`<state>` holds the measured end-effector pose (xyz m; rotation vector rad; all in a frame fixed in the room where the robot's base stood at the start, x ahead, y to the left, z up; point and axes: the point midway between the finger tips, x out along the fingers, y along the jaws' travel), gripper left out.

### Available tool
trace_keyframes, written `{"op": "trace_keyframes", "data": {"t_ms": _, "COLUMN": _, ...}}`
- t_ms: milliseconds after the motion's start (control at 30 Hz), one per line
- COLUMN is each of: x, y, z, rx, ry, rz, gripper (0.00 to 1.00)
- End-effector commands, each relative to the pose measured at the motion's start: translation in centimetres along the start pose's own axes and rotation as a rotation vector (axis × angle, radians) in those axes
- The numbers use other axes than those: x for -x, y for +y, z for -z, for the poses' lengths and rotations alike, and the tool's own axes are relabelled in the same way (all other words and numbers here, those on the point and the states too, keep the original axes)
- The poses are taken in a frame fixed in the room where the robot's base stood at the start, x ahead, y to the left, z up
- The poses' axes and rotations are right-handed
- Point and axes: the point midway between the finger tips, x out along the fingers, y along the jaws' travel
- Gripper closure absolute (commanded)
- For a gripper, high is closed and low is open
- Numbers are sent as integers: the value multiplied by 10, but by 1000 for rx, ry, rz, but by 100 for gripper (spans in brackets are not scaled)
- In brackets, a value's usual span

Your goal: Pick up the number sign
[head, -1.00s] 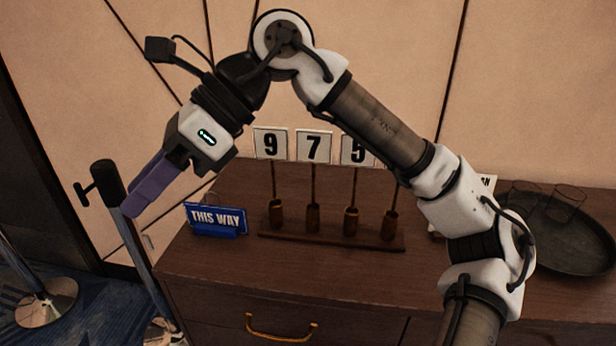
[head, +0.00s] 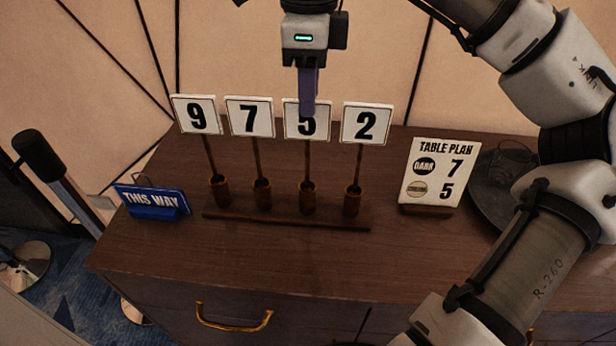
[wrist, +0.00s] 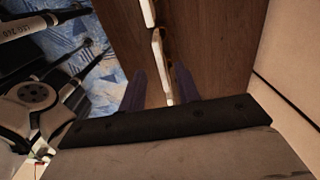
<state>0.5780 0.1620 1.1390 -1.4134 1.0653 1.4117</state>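Several white number signs on thin posts stand in a row of wooden cups on a dark wooden rack (head: 285,222). They read 9 (head: 196,114), 7 (head: 249,117), 5 (head: 296,127) and 2 (head: 366,124). My gripper (head: 308,108) points down over the 5 sign, one purple finger covering part of it. In the wrist view the fingers (wrist: 162,85) are apart, with a sign's thin edge (wrist: 168,88) showing between them. I cannot tell whether they touch it. More sign edges (wrist: 157,48) line up beyond it.
A blue THIS WAY sign (head: 152,201) stands left of the rack. A TABLE PLAN card (head: 434,172) stands right of it, by a dark round tray (head: 484,205). The wall (head: 265,50) is close behind the wooden cabinet (head: 150,250).

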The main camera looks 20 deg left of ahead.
Motion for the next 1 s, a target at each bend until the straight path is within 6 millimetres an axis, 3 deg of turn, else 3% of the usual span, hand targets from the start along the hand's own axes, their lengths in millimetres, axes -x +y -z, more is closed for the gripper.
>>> {"op": "trace_keyframes", "data": {"t_ms": 100, "x": -16, "y": 0, "z": 0, "rx": 0, "ry": 0, "rz": -1, "gripper": 67}}
{"op": "trace_keyframes", "data": {"t_ms": 333, "x": -32, "y": 0, "z": -1, "rx": 1, "ry": -2, "rz": -1, "gripper": 67}}
{"op": "trace_keyframes", "data": {"t_ms": 600, "x": -70, "y": -2, "z": -3, "rx": 1, "ry": -2, "rz": -1, "gripper": 67}}
{"op": "trace_keyframes", "data": {"t_ms": 900, "x": -75, "y": -2, "z": -3, "rx": 0, "ry": -2, "rz": 1, "gripper": 67}}
{"op": "trace_keyframes", "data": {"t_ms": 1000, "x": -75, "y": -2, "z": -3, "rx": 0, "ry": -2, "rz": 1, "gripper": 80}}
